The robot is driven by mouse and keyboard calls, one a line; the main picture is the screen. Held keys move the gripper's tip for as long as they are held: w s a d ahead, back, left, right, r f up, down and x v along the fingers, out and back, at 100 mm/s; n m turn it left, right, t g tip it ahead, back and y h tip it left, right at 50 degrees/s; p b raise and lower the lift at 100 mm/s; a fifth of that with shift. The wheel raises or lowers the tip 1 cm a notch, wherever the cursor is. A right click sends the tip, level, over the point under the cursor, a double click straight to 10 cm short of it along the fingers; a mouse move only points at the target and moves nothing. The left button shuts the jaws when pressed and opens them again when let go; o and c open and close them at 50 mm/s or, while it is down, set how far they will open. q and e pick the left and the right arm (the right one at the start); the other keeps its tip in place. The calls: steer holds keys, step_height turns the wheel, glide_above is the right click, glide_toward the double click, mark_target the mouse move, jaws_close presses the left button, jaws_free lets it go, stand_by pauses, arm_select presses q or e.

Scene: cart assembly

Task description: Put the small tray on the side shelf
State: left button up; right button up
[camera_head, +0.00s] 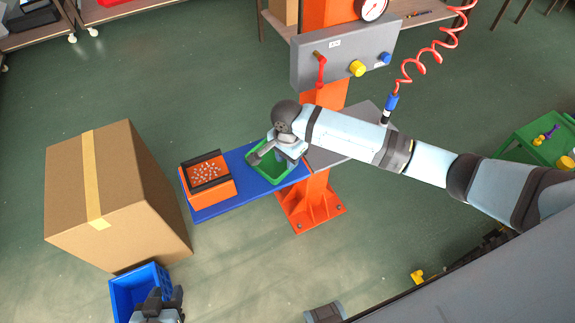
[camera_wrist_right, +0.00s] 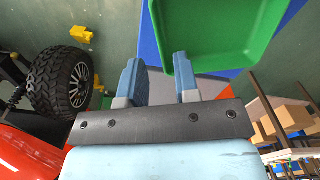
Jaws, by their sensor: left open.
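The small green tray (camera_head: 268,176) is at the right end of the blue side shelf (camera_head: 228,200), beside the orange post. It appears to rest on the shelf; my right gripper (camera_head: 268,153) is over it and hides part of it. In the right wrist view, the tray (camera_wrist_right: 215,35) is just ahead of the fingers. My right gripper (camera_wrist_right: 160,82) has its fingers apart; one finger overlaps the tray's near corner, and contact is unclear. My left gripper (camera_head: 160,300) is open at the bottom, over a blue crate (camera_head: 125,295).
An orange bin (camera_head: 208,190) with small pieces sits on the shelf's left end. A large cardboard box (camera_head: 110,195) stands left of the shelf. A grey panel (camera_head: 340,55) with a gauge and a coiled red hose (camera_head: 430,55) are above. A black wheel (camera_wrist_right: 62,82) shows in the right wrist view.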

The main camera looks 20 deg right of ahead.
step_height(320, 180, up, 7)
steer(key=s+a+f+n+t+y, duration=0.5)
steer(key=s+a+f+n, duration=0.25)
steer(key=s+f, duration=0.2)
steer(key=s+d+f+n+t+h, duration=0.1)
steer(key=s+d+f+n+t, duration=0.2)
steer(key=s, duration=0.9)
steer(key=d+n+t, duration=0.3)
steer(key=d+n, duration=0.1)
steer(key=n, duration=0.1)
steer(key=shift+s+d+h, duration=0.2)
steer(key=shift+d+h, duration=0.1)
